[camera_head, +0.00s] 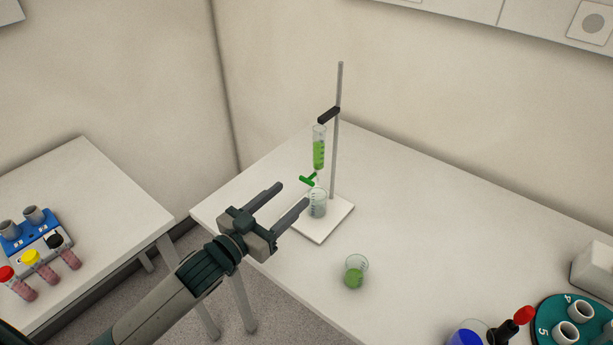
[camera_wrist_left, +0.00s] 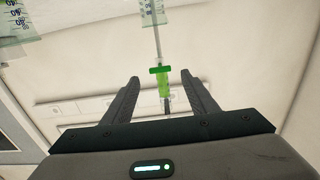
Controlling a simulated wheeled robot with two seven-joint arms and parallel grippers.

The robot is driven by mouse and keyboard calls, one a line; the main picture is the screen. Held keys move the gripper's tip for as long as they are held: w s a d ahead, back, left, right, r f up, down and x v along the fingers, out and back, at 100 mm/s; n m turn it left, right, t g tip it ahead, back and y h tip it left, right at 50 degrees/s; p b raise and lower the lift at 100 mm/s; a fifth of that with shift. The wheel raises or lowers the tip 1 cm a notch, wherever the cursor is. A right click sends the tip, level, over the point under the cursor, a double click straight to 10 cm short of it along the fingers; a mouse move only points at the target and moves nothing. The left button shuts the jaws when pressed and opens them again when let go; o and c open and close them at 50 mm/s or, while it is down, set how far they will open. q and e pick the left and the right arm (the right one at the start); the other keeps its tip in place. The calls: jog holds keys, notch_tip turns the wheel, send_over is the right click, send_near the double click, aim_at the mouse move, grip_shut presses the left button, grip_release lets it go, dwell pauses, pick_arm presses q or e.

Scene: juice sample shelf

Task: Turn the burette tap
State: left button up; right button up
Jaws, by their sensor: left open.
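The burette (camera_head: 319,150) holds green liquid and is clamped upright on a stand rod (camera_head: 337,110) above a white base plate (camera_head: 321,233). Its green tap (camera_head: 307,181) sits just below the tube. A beaker (camera_head: 317,203) stands under it on the plate. My left gripper (camera_head: 288,196) is open and empty, to the left of the tap, with its fingers pointing towards it. In the left wrist view the green tap (camera_wrist_left: 160,70) shows between and beyond the two fingertips of the gripper (camera_wrist_left: 161,80), apart from them. My right gripper is not in view.
A second beaker with green liquid (camera_head: 355,271) stands in front of the plate. A left side table (camera_head: 100,180) holds sample tubes. The bench between is clear.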

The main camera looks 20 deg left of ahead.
aim_at(306, 182)
pick_arm(q)
jog(key=p+x, duration=0.2)
jog(key=x, duration=0.6)
jog(key=shift+s, duration=0.1)
